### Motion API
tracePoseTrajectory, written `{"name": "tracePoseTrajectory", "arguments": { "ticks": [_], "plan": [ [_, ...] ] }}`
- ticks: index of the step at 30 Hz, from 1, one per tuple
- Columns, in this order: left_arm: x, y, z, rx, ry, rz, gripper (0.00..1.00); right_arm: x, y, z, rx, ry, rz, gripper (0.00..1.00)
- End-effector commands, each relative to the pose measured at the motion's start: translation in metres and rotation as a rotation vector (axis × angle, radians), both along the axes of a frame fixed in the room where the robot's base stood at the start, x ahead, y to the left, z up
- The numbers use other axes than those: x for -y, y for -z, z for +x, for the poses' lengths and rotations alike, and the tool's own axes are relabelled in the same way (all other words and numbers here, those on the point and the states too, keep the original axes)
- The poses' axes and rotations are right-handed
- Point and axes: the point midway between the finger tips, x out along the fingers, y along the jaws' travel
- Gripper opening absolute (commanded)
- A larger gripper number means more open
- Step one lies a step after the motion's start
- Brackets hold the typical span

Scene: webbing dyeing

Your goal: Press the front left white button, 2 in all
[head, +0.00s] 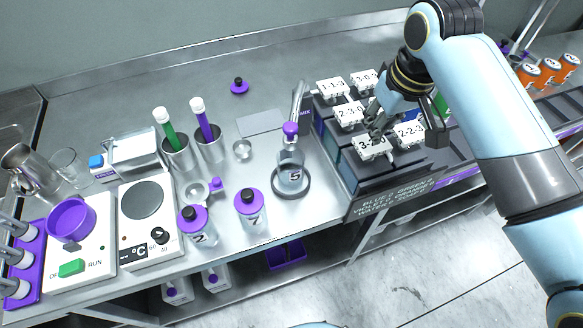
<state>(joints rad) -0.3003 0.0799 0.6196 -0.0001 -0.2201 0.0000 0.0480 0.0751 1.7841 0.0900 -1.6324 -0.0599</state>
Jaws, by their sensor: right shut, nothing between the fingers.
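The front left white button (374,149) sits on the front of a dark dispenser box (390,180). Its label starts with 3; the rest is partly covered. My right gripper (375,132) is shut and empty, pointing down at the back edge of this button. I cannot tell whether the fingertips touch it or whether it is pressed down. Other white buttons are the front right one (410,132), the middle left one (349,114), the back left one (332,88) and the back right one (364,81). My left gripper is not in view.
A flask marked 5 (291,172) stands in a dark ring left of the box. Purple-capped bottles (251,208), a hotplate (142,200) and steel cups with tubes (209,143) stand further left. The back of the counter is mostly clear.

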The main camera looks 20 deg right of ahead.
Motion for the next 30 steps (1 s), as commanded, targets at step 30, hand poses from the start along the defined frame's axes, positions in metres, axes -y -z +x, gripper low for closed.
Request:
{"name": "tracePoseTrajectory", "arguments": {
  "ticks": [30],
  "plan": [
    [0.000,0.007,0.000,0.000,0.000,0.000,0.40,0.000,0.027,0.000,-0.002,0.000,0.000,0.00]
  ]
}}
